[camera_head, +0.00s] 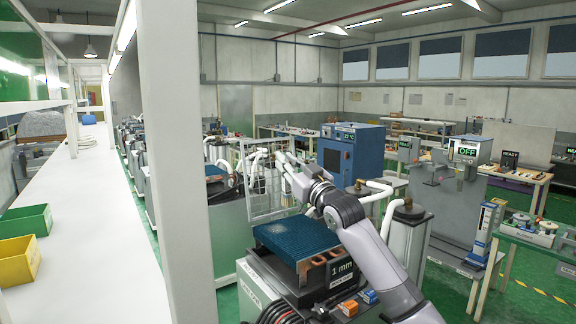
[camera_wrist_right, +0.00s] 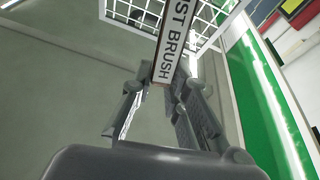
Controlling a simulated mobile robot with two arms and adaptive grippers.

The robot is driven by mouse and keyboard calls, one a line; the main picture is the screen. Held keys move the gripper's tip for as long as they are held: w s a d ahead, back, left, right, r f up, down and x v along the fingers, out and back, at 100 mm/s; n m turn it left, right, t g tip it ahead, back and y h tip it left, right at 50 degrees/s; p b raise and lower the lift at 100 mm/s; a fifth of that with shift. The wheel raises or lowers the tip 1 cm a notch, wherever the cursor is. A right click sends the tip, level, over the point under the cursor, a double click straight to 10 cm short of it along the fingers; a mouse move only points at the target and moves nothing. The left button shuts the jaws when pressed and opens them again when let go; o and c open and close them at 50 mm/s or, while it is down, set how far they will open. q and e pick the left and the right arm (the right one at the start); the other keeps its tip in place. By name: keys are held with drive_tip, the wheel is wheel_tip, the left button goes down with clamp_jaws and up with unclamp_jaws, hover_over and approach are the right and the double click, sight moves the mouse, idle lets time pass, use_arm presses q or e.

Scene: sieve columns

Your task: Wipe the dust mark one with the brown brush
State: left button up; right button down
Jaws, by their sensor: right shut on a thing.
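My right gripper (camera_head: 287,162) is raised above a machine, in front of a white wire guard. In the right wrist view the right gripper (camera_wrist_right: 162,88) is shut on a brush (camera_wrist_right: 176,40). The brush has a white label with letters ending in "ST BRUSH" and a thin brownish edge. Its bristles are out of sight. I cannot make out the dust mark in either view. My left gripper is not in view.
The white wire guard (camera_head: 262,190) stands upright behind a blue ribbed block (camera_head: 296,236) on the machine. A "1 mm" sign (camera_head: 342,270) is at its front. A wide white post (camera_head: 176,150) and a white shelf (camera_head: 95,240) with green (camera_head: 25,221) and yellow (camera_head: 19,259) bins fill the left.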

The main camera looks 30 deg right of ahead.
drive_tip(key=shift+w+r, duration=0.2)
drive_tip(key=shift+r, duration=0.3)
drive_tip(key=shift+w+r, duration=0.15)
drive_tip(key=shift+r, duration=0.35)
drive_tip(key=shift+s+r, duration=0.2)
drive_tip(key=shift+w, duration=0.1)
